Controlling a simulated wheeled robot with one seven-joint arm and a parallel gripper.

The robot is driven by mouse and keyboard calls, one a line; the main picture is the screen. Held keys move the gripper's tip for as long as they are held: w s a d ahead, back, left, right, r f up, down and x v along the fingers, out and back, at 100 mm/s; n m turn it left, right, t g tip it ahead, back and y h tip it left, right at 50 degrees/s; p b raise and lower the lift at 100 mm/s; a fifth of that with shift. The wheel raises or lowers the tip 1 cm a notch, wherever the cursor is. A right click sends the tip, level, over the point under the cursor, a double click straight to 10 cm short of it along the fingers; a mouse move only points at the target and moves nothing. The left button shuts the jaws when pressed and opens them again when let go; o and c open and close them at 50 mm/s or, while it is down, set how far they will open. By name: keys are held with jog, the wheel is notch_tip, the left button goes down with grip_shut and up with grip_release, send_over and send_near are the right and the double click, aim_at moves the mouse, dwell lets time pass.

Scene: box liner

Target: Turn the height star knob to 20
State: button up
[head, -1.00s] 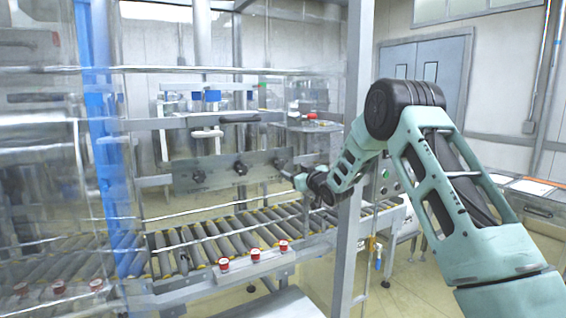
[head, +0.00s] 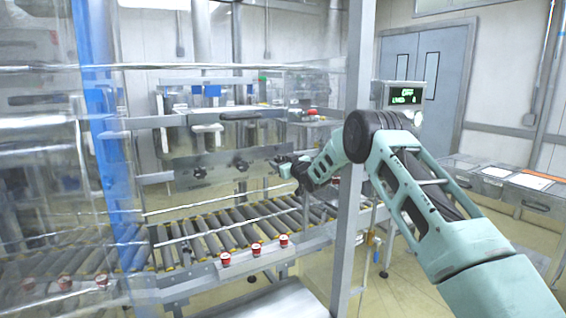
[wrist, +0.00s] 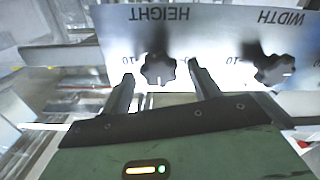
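In the wrist view the metal panel (wrist: 215,25) appears upside down. Its black height star knob (wrist: 157,69) sits under the HEIGHT label, with a white mark at the picture's lower edge of the knob. My gripper (wrist: 160,72) is open, one finger on each side of this knob. Small gaps show beside it, and I cannot tell whether the fingertips reach its depth. In the head view my gripper (head: 281,163) is at the panel's right end (head: 222,172) and hides the knob there.
The black width star knob (wrist: 272,69) is close to the right finger in the wrist view. In the head view a roller conveyor (head: 215,235) runs below the panel, with red buttons (head: 256,249) in front. A metal post (head: 349,160) stands close beside my arm.

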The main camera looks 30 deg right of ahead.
jog(key=c, duration=0.9)
jog(key=shift+o, duration=0.2)
jog(key=shift+f+b, duration=0.1)
jog(key=shift+b, duration=0.45)
jog(key=n+b, duration=0.1)
jog(key=b, duration=0.1)
jog(key=n+b, duration=0.2)
jog(key=b, duration=0.1)
jog(key=n+b, duration=0.1)
jog(key=b, duration=0.1)
jog(key=shift+a+f+n+b, duration=0.15)
jog(key=shift+f+n+b, duration=0.15)
jog(key=shift+b, duration=0.1)
jog(key=n+b, duration=0.6)
jog(key=b, duration=0.1)
jog(key=shift+b, duration=0.3)
jog(key=n+b, duration=0.3)
jog(key=n, duration=0.1)
jog(key=shift+n+b, duration=0.3)
jog(key=shift+b, duration=0.1)
jog(key=shift+r+n+b, duration=0.1)
jog(key=shift+n+b, duration=0.8)
jog(key=shift+n, duration=0.4)
